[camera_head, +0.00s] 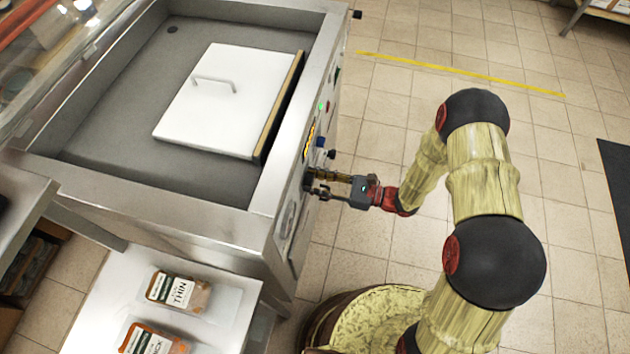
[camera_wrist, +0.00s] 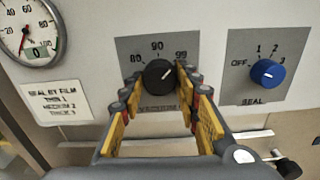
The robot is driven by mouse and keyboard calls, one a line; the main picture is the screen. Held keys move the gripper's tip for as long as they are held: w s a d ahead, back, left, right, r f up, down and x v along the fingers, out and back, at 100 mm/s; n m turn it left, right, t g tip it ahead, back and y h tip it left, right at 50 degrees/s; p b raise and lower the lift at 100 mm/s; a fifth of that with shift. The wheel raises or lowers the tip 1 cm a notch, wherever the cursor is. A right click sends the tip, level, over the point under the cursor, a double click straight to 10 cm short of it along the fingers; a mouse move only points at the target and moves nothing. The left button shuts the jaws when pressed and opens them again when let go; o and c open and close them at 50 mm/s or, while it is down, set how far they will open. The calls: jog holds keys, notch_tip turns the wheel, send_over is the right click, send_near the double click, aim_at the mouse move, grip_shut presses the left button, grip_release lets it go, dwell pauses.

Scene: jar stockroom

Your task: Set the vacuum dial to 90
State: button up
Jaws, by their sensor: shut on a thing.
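The vacuum dial, a black round knob (camera_wrist: 159,75), sits on a grey plate (camera_wrist: 130,48) marked 80, 90 and 99 in the wrist view. A small pale mark on the knob points to the upper right, seemingly toward 99 rather than straight up at 90. My gripper (camera_wrist: 158,80) has a finger on each side of the knob and is shut on it. The label under the knob is partly hidden by the fingers. In the head view my gripper (camera_head: 317,184) reaches the machine's front panel from the right; the dial is hard to make out there.
A blue SEAL knob (camera_wrist: 266,72) is just right of the dial. A round gauge (camera_wrist: 29,28) and a film label (camera_wrist: 57,102) are to its left. The steel machine (camera_head: 262,200) has a white lid plate (camera_head: 228,105). Packages (camera_head: 180,291) lie on a side table. Floor right is open.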

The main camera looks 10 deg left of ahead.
jog(key=n, duration=0.4)
jog(key=shift+b, duration=0.4)
jog(key=shift+n+b, duration=0.5)
jog(key=shift+n, duration=1.6)
jog(key=o, duration=1.2)
jog(key=shift+c, duration=0.2)
jog(key=d, duration=1.2)
jog(key=shift+s, duration=0.4)
